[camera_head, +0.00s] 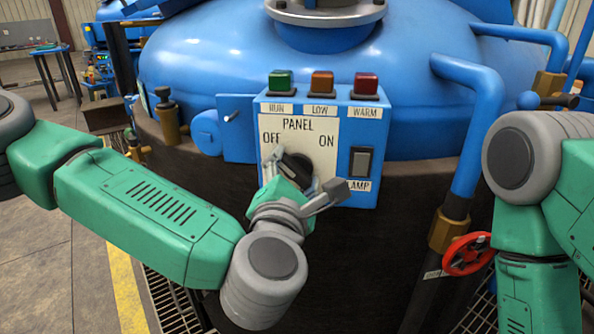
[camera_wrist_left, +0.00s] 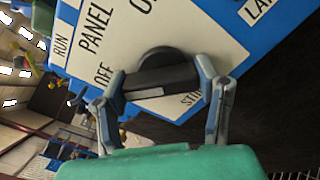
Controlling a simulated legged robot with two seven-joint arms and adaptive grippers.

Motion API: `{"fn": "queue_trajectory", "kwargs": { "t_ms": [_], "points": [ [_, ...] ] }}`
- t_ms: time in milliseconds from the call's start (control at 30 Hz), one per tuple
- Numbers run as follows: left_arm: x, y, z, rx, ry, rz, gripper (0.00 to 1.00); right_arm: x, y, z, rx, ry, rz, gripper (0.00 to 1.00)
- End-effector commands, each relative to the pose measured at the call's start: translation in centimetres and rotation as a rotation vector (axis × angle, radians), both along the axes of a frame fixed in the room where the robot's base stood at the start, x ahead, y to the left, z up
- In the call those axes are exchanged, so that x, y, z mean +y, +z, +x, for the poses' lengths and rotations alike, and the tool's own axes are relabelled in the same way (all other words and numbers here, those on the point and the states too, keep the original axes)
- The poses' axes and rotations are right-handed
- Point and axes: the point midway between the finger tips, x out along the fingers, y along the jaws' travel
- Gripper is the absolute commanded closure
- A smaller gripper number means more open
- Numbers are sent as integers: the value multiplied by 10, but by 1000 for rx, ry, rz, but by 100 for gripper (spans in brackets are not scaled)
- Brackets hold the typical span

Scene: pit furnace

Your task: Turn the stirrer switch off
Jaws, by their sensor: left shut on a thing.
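The stirrer switch is a black rotary knob (camera_head: 296,165) on the white face of a blue control panel (camera_head: 361,195), between the printed words OFF at left and ON at right. My left gripper (camera_head: 303,174) is shut on this knob, with one finger on each side. In the left wrist view the knob's bar (camera_wrist_left: 158,77) lies between the two fingertips, and a pale mark shows on it. My gripper partly hides the knob and the label under it, so its exact setting is hard to tell. My right gripper is out of view.
Green, orange and red lamps labelled RUN, LOW and WARM top the panel. A dark rocker switch (camera_head: 361,162) sits at its right. A large blue vessel (camera_head: 408,110) stands behind. A blue pipe (camera_head: 483,120) and a red handwheel (camera_head: 468,254) are to the right.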

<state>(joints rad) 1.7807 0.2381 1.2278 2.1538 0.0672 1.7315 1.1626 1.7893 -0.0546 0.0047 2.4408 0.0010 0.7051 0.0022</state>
Motion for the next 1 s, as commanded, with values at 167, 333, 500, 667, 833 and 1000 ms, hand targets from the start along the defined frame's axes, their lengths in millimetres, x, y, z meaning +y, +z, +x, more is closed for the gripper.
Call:
{"fn": "queue_trajectory", "kwargs": {
  "t_ms": [167,333,500,667,833,1000],
  "points": [
    [1,-8,-1,17,2,8,72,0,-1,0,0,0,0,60],
    [0,-8,-1,17,0,8,22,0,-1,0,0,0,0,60],
    [-1,-5,-1,10,-1,6,22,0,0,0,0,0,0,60],
    [-2,-3,-6,8,-2,7,22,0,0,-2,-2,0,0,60],
    [2,-4,-30,10,-4,7,22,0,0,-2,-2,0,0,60],
    [6,-6,-57,13,-4,7,22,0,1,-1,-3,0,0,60]
  ]
}}
